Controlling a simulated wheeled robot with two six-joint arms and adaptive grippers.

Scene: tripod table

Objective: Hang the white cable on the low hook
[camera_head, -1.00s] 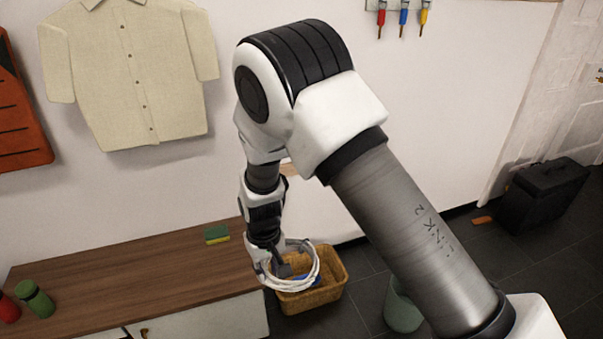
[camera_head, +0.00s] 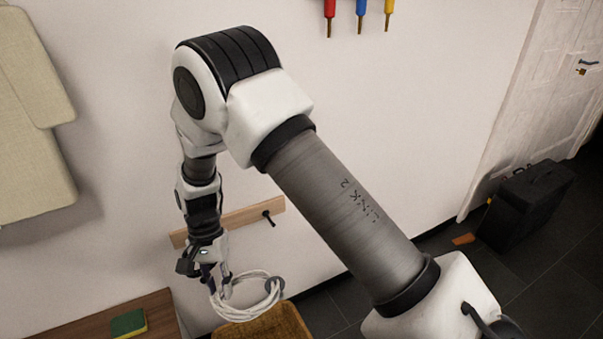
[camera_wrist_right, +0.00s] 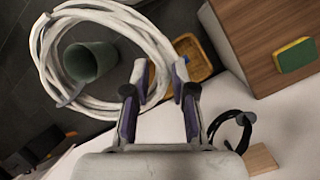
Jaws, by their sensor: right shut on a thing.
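The white cable (camera_head: 245,302) is a loose coil with a grey tie, and it shows large in the wrist view (camera_wrist_right: 50,75). My right gripper (camera_head: 217,282) is shut on the coil's edge, and its fingers (camera_wrist_right: 158,92) straddle the strands in the wrist view. The coil hangs in the air in front of the wall, apart from any hook. A wooden rail (camera_head: 240,218) on the wall carries a dark hook (camera_head: 268,216), up and right of the gripper. My arm hides part of the rail. My left gripper is out of view.
In the wrist view a black loop (camera_wrist_right: 215,130) lies by a grey knob (camera_wrist_right: 248,118) near the wooden board (camera_wrist_right: 261,159). A wicker basket (camera_head: 265,328) stands below the coil. A sponge (camera_head: 128,323) lies on the cabinet (camera_head: 160,303). A black case (camera_head: 525,203) stands at right.

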